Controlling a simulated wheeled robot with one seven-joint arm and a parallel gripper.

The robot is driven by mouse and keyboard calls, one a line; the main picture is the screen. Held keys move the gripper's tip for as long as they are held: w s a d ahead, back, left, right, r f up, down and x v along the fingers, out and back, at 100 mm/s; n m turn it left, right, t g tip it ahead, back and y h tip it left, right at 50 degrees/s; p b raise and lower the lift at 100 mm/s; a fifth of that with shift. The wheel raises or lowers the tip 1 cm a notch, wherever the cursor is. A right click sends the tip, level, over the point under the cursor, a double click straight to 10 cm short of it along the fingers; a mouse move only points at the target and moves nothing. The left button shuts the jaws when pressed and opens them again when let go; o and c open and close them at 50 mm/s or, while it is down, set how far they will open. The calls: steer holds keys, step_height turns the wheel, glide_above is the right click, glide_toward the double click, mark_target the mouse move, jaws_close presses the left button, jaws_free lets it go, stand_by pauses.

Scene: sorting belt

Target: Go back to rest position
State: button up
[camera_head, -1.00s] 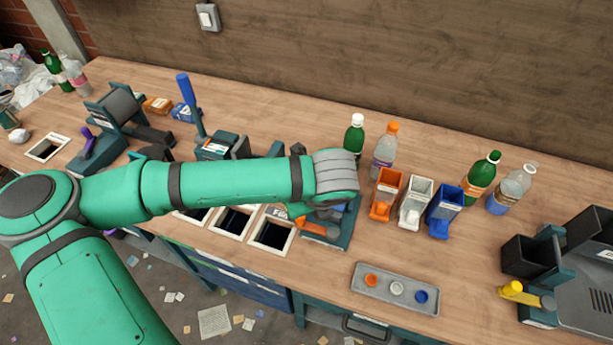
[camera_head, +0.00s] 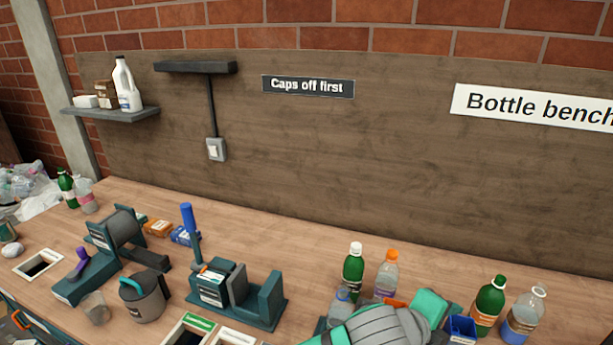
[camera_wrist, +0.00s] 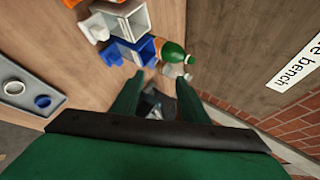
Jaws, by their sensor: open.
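My gripper shows in the wrist view (camera_wrist: 158,96) as two green fingers standing apart with nothing held between them. Beyond them are a green bottle (camera_wrist: 171,51) and a blue dispenser-like bin (camera_wrist: 145,50). In the head view, only the grey wrist and green end of my arm show at the bottom right, over the bench in front of the bottles. The fingertips cannot be made out there. My arm hides part of the bench and most of the small coloured bins.
A green bottle with a white cap (camera_head: 353,272), an orange-capped bottle (camera_head: 386,275), another green bottle (camera_head: 488,303) and a clear bottle (camera_head: 523,315) stand near the wall. A blue-handled device (camera_head: 240,295) is left of my arm. A grey tray (camera_wrist: 52,97) lies on the bench.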

steer(key=d+r+n+t+h, duration=0.4)
steer(key=r+n+h, duration=0.25)
steer(key=r, duration=0.45)
steer(key=w+a+f+n+t+y, duration=0.2)
steer(key=a+f+n+t+y, duration=0.2)
steer(key=a+n+t, duration=0.7)
steer(key=s+a+f+n+g+y, duration=0.1)
steer(key=s+a+f+n+y, duration=0.45)
steer(key=f, duration=0.45)
steer(key=s+a+f+n+g+y, duration=0.2)
steer(key=s+a+f+n+y, duration=0.35)
steer(key=f, duration=0.45)
steer(key=s+a+f, duration=0.2)
steer(key=s+a, duration=0.1)
steer(key=s, duration=0.4)
steer(key=s+a+f+g, duration=0.1)
steer(key=s+a+f, duration=0.2)
steer(key=s, duration=0.3)
steer(key=s+a+f+g+y, duration=0.1)
steer(key=s+a+f, duration=0.1)
steer(key=s, duration=0.5)
steer(key=shift+s+a+f, duration=0.25)
steer(key=shift+s+a, duration=0.05)
steer(key=shift+a, duration=0.55)
